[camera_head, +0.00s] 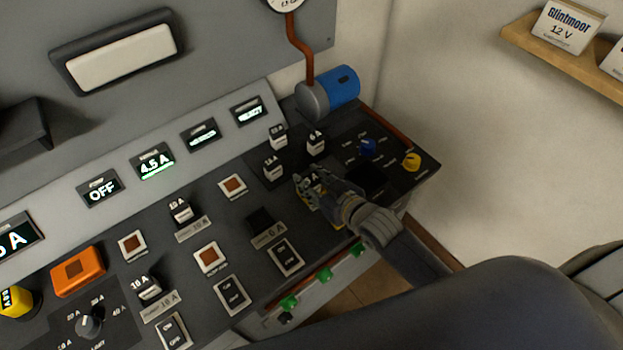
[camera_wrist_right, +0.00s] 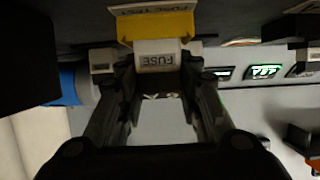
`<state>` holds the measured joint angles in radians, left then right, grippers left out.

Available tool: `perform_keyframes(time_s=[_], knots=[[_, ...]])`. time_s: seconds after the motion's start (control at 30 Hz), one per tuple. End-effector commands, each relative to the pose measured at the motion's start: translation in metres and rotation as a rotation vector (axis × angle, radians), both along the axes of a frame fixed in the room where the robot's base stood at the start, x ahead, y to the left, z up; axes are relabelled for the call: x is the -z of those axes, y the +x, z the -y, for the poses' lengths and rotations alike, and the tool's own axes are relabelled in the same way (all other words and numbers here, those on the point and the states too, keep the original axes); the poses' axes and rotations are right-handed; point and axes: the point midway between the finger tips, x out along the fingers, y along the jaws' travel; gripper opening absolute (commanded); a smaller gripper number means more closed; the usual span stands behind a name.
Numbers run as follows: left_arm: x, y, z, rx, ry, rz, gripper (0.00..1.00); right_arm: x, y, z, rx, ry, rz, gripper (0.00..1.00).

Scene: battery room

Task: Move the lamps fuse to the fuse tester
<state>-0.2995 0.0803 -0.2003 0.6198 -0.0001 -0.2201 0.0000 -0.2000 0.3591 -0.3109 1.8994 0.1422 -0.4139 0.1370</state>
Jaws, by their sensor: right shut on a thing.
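My right gripper (camera_head: 308,186) is shut on a white fuse at the right part of the dark panel. In the right wrist view the fuse (camera_wrist_right: 158,60), marked FUSE, sits between the fingertips. Its rating is too blurred to read, so I take it as the lamps fuse. The yellow fuse tester (camera_wrist_right: 155,25), marked FUSE TEST, is right at the fuse's far end. In the head view the gripper mostly covers the tester (camera_head: 312,205). Whether the fuse is seated in it I cannot tell. An empty black socket (camera_head: 262,221) is left of the gripper. My left gripper is out of view.
White fuses (camera_head: 278,136) stand close behind the gripper, beside a blue knob (camera_head: 368,146) and a yellow knob (camera_head: 412,161). Other fuses (camera_head: 181,211) and switches (camera_head: 286,257) fill the panel to the left.

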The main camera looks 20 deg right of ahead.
Motion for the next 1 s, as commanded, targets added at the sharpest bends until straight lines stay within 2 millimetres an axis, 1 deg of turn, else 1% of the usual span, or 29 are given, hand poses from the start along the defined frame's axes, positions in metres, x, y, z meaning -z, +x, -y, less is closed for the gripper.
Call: perform_keyframes(time_s=[0.1, 0.13, 0.17, 0.43, 0.53, 1.0], knots=[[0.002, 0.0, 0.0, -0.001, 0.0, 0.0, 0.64, 0.003, 0.0, 0.0, 0.0, 0.0, 0.001, 0.07], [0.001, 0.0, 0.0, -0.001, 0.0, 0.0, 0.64, 0.002, 0.0, 0.0, 0.0, 0.001, 0.002, 0.39], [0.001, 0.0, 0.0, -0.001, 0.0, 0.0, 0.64, 0.002, 0.0, 0.0, 0.0, 0.0, 0.001, 0.41], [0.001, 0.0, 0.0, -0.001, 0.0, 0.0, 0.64, 0.002, 0.0, 0.0, 0.0, 0.0, 0.0, 0.41], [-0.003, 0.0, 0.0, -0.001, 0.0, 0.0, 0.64, 0.0, -0.003, 0.001, 0.0, 0.0, -0.001, 0.41], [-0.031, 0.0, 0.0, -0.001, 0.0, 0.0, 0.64, -0.016, -0.035, 0.013, 0.0, -0.001, -0.001, 0.41]])
